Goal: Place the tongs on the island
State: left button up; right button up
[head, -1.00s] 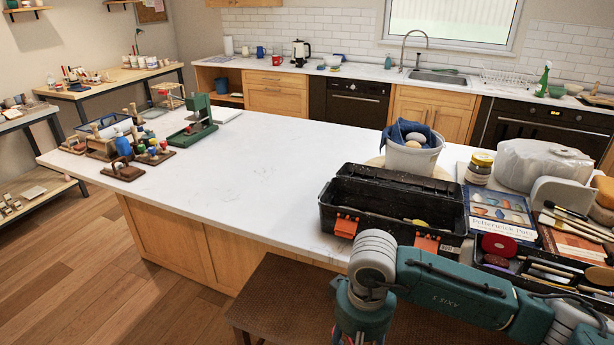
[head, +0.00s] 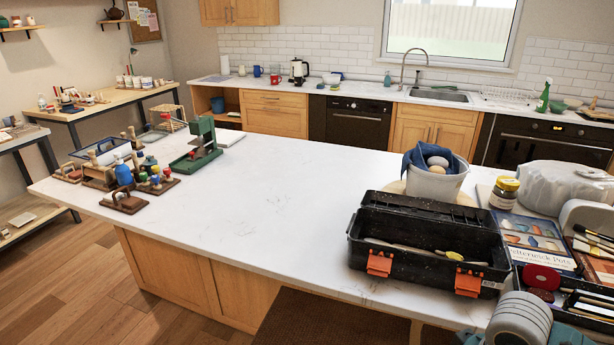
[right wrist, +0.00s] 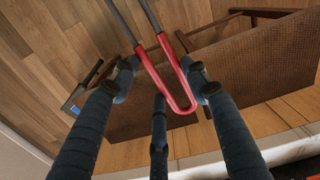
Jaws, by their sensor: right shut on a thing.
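The tongs (right wrist: 183,108) show in the right wrist view as a red U-shaped grip with two grey metal arms running up out of the picture. My right gripper (right wrist: 162,84) is shut on the red part, with its dark fingers on either side. The tongs hang over the bench and wooden floor. The island (head: 260,195) has a white top in the head view, with wooden panels below. The tongs and the right gripper do not show in the head view; only part of my arm is at its lower right. My left gripper is not in view.
An open black toolbox (head: 425,265) stands on the island's right part, near a white bucket (head: 436,184), a jar (head: 504,192) and books. Wooden tools and a green press (head: 198,145) crowd the far left end. The middle is clear. A woven bench (right wrist: 240,75) is below.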

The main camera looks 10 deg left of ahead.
aim_at(270, 188)
jog(key=i+j+z, duration=0.15)
jog(key=j+z, duration=0.15)
jog(key=j, duration=1.1)
jog(key=j+z, duration=0.3)
jog(key=j, duration=1.1)
